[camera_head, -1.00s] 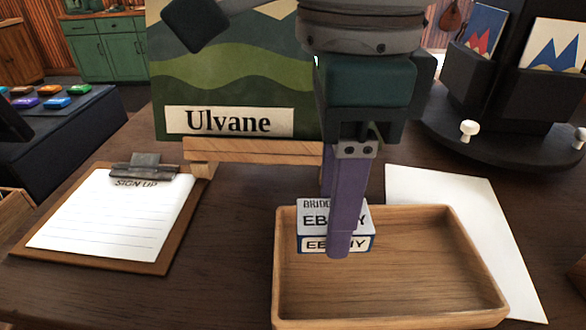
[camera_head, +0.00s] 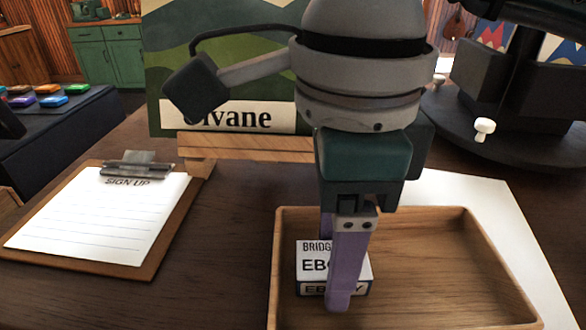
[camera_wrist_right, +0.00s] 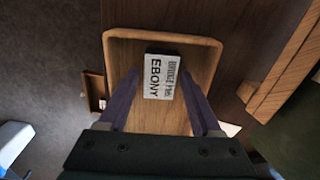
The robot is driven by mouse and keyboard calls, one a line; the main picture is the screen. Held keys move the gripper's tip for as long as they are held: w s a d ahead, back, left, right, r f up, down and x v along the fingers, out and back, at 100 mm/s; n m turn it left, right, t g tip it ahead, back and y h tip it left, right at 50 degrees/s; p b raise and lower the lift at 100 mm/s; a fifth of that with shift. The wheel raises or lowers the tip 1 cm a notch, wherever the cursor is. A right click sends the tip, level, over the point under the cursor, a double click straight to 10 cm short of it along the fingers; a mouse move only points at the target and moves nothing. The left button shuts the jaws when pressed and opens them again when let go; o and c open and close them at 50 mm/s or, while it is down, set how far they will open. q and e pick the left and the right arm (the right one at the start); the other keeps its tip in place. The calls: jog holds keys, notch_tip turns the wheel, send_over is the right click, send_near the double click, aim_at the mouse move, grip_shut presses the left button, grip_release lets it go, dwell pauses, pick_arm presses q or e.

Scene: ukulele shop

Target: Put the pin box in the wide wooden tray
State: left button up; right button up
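The pin box (camera_head: 313,262) is a small white and dark box marked EBONY. It sits inside the wide wooden tray (camera_head: 462,218), towards the left side in the head view. My right gripper (camera_head: 338,284) points down around the box, one finger in front of it and one behind. In the right wrist view the box (camera_wrist_right: 163,78) lies between the two spread purple fingers, with a gap visible at the left finger. The rear finger is mostly hidden by the box and front finger in the head view. My left gripper is not in view.
A clipboard with a sign-up sheet (camera_head: 95,215) lies to the left. A painting on a wooden easel (camera_head: 245,145) stands behind the tray. White paper (camera_head: 455,188) lies beneath and behind the tray. A black display stand (camera_head: 490,120) is at back right. The tray's right part is empty.

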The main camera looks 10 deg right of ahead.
jog(key=shift+o, duration=0.8)
jog(key=shift+r+p, duration=0.25)
jog(key=shift+p, duration=0.05)
notch_tip(320, 180, up, 12)
jog(key=b, duration=0.2)
jog(key=shift+f, duration=0.1)
